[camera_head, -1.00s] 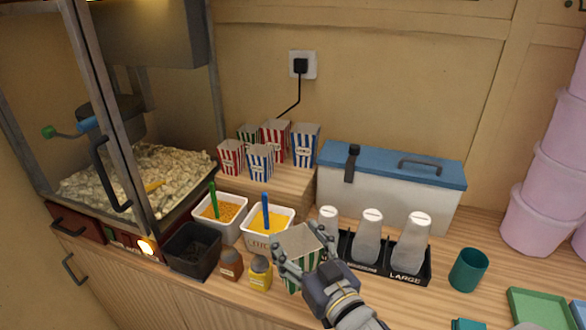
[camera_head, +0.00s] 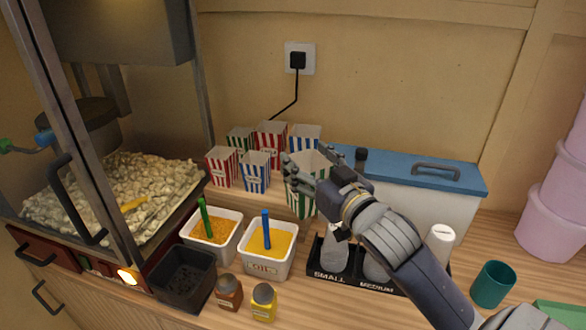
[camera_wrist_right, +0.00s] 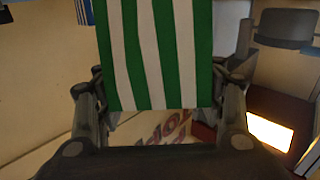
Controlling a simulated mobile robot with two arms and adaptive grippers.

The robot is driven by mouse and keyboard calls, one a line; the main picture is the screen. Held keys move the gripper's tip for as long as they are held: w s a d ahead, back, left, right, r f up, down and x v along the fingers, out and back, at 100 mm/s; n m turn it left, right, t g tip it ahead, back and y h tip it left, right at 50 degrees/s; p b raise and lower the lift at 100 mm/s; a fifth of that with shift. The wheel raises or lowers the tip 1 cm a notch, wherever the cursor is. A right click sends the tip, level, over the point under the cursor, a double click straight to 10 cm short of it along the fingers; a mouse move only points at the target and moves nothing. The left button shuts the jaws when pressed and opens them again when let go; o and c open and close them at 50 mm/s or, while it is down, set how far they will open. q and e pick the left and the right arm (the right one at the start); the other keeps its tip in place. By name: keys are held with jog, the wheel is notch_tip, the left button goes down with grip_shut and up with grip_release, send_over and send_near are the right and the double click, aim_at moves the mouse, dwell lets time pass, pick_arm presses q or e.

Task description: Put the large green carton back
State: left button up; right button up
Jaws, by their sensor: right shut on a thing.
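The large green carton (camera_head: 301,198), white with green stripes, is held upright by my right gripper (camera_head: 306,172). It hangs in front of the raised wooden step that bears the other cartons. In the right wrist view the carton (camera_wrist_right: 160,50) fills the space between the two fingers (camera_wrist_right: 160,110), which are shut on its sides. A small green-striped carton (camera_head: 240,139), two red-striped cartons (camera_head: 270,136) and two blue-striped cartons (camera_head: 256,172) stand on the step, left of and behind the held one. My left gripper is not in view.
The popcorn machine (camera_head: 120,200) stands at left. Two white tubs (camera_head: 268,266) with yellow contents, a black bin (camera_head: 184,279) and two shakers (camera_head: 264,303) stand in front. A blue-lidded cooler (camera_head: 425,205), a bottle rack (camera_head: 330,278) and a teal cup (camera_head: 492,285) are at right.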

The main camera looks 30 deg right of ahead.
jog(key=w+d+f+p, duration=0.3)
jog(key=w+f+p, duration=0.1)
jog(key=w, duration=0.6)
jog(key=shift+w+d+f, duration=0.15)
jog(key=shift+d+f, duration=0.05)
jog(key=shift+f, duration=0.05)
jog(key=o, duration=0.9)
jog(key=shift+f, duration=0.1)
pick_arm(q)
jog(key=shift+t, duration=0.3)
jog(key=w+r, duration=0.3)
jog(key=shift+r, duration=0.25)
pick_arm(e)
jog(key=shift+o, duration=0.2)
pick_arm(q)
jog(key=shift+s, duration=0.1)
